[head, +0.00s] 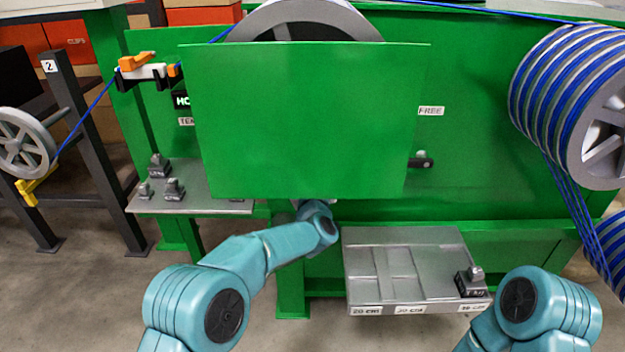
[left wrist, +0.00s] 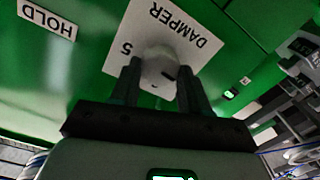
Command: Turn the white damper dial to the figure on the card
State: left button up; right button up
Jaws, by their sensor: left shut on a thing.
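The white damper dial (left wrist: 158,68) shows in the left wrist view, in front of a white plate (left wrist: 181,24) marked DAMPER, which appears upside down. A figure 5 is readable on the plate beside the dial; the rest of its scale is hidden. My left gripper (left wrist: 158,84) is shut on the dial, with one dark finger on each side. In the head view my left arm reaches up behind a green panel, which hides the dial and the gripper. My right gripper is out of view; only its arm shows at lower right. I cannot identify a separate card with the figure.
The raised green panel (head: 305,120) blocks much of the machine's front. A HOLD label (left wrist: 47,18) is near the plate. A grey tray (head: 365,262) with a weight (head: 470,282) sits low on the right. A blue cable reel (head: 575,105) stands at far right.

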pick_arm(q)
jog(key=shift+n+b, duration=1.05)
jog(key=shift+n, duration=0.85)
jog(key=o, duration=1.1)
jog(key=shift+c, duration=0.2)
jog(key=s+p, duration=0.1)
jog(key=s, duration=1.5)
jog(key=shift+s+r, duration=0.15)
jog(key=shift+r, duration=0.05)
jog(key=shift+d, duration=0.1)
